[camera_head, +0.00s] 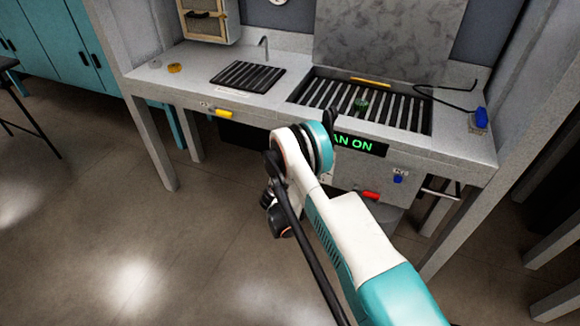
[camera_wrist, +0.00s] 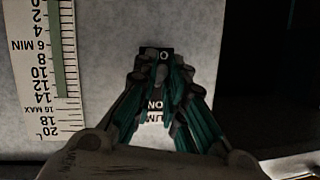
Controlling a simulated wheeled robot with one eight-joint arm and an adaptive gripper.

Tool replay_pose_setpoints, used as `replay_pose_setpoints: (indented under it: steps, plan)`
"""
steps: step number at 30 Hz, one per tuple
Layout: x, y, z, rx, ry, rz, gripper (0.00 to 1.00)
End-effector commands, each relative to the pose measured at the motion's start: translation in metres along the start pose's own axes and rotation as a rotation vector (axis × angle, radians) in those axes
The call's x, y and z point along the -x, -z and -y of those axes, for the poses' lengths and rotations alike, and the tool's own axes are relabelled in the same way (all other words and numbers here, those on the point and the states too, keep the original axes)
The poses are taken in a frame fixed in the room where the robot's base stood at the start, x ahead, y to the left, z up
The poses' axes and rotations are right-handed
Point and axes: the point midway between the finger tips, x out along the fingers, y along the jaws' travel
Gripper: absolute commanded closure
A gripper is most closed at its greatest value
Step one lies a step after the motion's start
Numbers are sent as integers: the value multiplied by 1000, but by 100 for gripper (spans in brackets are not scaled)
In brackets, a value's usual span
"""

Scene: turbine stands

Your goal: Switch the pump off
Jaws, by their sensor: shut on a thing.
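My gripper (camera_wrist: 160,76) is at a small dark switch (camera_wrist: 166,54) on a pale panel in the wrist view. Its fingers are drawn together over the switch. The switch shows an "O" mark on its plate, and the fingertips cover much of the rest. In the head view my arm hides the gripper and the switch.
A level scale (camera_wrist: 52,75) is on the panel at left. In the head view, a bench with a slatted grate (camera_head: 418,112) carries a lit sign (camera_head: 370,146) showing "AN ON". A red handle (camera_head: 371,196) and blue knob (camera_head: 398,178) are below. Open floor lies at left.

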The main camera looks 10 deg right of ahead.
Motion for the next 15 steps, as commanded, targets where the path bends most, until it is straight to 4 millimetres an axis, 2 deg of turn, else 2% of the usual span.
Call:
replay_pose_setpoints:
  steps: [1,3,4,15]
  plan:
    - [0,1,0,1,1,-1,86]
    - [0,1,0,1,1,-1,71]
    - [0,1,0,1,1,-1,69]
    - [0,1,0,-1,-1,8,69]
